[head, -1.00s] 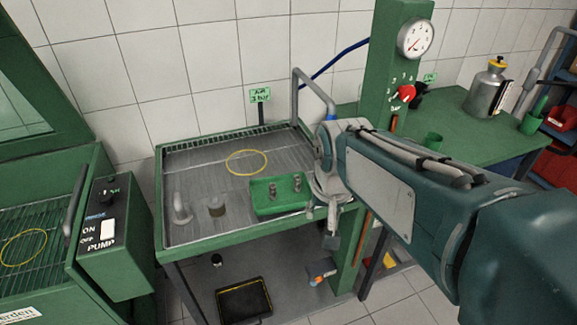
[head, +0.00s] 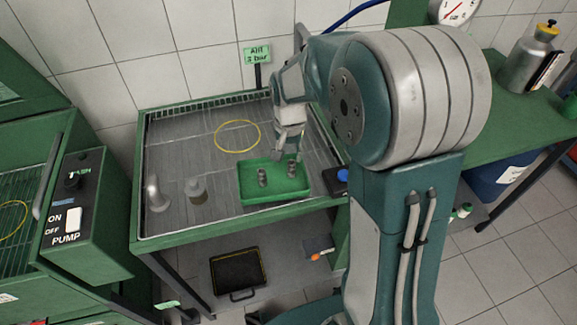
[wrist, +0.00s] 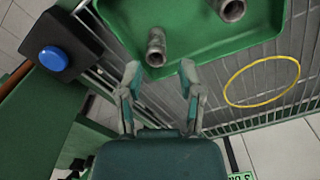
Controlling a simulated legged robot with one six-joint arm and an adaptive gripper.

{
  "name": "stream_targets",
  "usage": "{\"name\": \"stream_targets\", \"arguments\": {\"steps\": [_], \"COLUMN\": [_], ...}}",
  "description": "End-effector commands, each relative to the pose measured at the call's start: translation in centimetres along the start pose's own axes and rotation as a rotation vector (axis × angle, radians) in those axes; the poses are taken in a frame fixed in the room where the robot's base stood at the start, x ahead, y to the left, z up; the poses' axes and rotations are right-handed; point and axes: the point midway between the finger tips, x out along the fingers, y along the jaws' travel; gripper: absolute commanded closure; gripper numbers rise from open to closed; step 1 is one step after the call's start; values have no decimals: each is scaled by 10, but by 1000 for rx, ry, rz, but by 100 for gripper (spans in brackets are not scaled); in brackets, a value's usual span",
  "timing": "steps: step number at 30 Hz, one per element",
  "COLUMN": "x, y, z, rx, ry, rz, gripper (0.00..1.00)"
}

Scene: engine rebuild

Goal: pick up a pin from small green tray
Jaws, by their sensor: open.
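The small green tray (head: 275,197) lies on the grey metal work surface in the head view. Two grey metal pins stand upright in it, a left pin (head: 262,177) and a right pin (head: 292,168). In the wrist view the near pin (wrist: 156,50) is just beyond my fingertips, slightly left of the middle between them. The other pin (wrist: 231,9) is cut by the top edge. My gripper (wrist: 161,72) is open and empty, its fingertips at the tray's near rim. In the head view my gripper (head: 285,150) is behind the right pin, and its fingers are hard to make out.
A yellow ring (head: 237,136) lies behind the tray. A curved metal pipe piece (head: 156,194) and a short cylinder (head: 196,190) stand to the left. A dark box with a blue button (wrist: 54,59) is close beside my gripper. A raised green rim surrounds the table.

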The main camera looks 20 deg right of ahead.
Motion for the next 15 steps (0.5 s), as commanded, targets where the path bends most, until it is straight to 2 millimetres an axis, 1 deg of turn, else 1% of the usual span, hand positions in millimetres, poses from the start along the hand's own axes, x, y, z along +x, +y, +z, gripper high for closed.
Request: {"name": "stream_targets", "arguments": {"steps": [1, 7, 12, 15], "x": [7, 23, 50, 62], "y": [1, 2, -2, -2], "z": [0, -1, 0, 0], "rx": [2, 2, 1, 1], "ry": [-2, -4, -3, -2], "rz": [1, -1, 1, 1], "gripper": [52, 52, 52, 52]}}
